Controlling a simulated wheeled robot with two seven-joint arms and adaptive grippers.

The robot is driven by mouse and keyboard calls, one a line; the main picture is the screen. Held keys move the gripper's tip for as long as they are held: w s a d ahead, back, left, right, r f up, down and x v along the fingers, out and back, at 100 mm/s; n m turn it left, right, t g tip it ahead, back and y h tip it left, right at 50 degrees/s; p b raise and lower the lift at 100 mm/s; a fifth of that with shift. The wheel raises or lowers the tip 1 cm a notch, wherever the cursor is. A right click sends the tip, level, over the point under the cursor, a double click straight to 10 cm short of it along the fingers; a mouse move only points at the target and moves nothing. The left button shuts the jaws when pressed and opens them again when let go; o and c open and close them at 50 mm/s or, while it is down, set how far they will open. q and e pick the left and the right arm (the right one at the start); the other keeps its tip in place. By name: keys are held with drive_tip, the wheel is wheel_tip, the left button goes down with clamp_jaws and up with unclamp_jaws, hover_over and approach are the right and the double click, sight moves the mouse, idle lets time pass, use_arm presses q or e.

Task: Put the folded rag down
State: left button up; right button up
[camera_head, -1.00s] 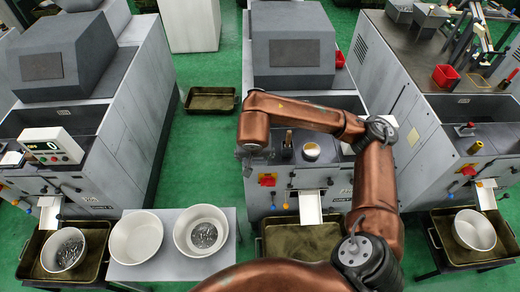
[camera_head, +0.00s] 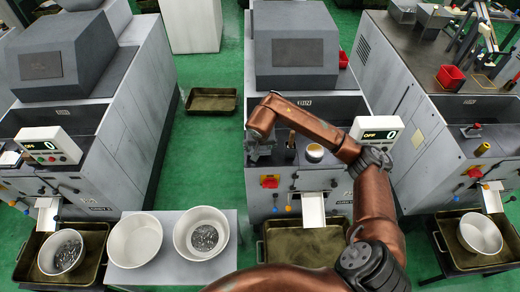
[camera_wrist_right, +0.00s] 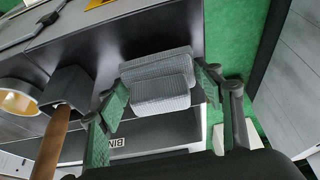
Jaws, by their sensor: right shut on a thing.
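The folded rag (camera_wrist_right: 160,88) is light grey and textured, in stacked layers, and shows in the right wrist view between the fingers of my right gripper (camera_wrist_right: 168,98). The gripper, with green finger pads, is shut on it. In the head view my right gripper (camera_head: 254,154) points down at the left front of the middle machine (camera_head: 297,50), over its front ledge. The rag cannot be made out there. Whether the rag touches the ledge cannot be told. My left gripper is not in view.
A dark holder (camera_wrist_right: 70,88) with a wooden handle (camera_wrist_right: 54,138) and a yellowish cup (camera_wrist_right: 18,100) stand left of the rag in the wrist view. White bowls (camera_head: 135,240) stand on a table at the front left. An olive tray (camera_head: 300,244) lies below the middle machine.

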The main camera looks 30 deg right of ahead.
drive_tip(key=shift+f, duration=0.8)
drive_tip(key=shift+r, duration=0.1)
drive_tip(key=shift+f, duration=0.2)
drive_tip(key=o, duration=1.4)
drive_tip(key=shift+r, duration=0.15)
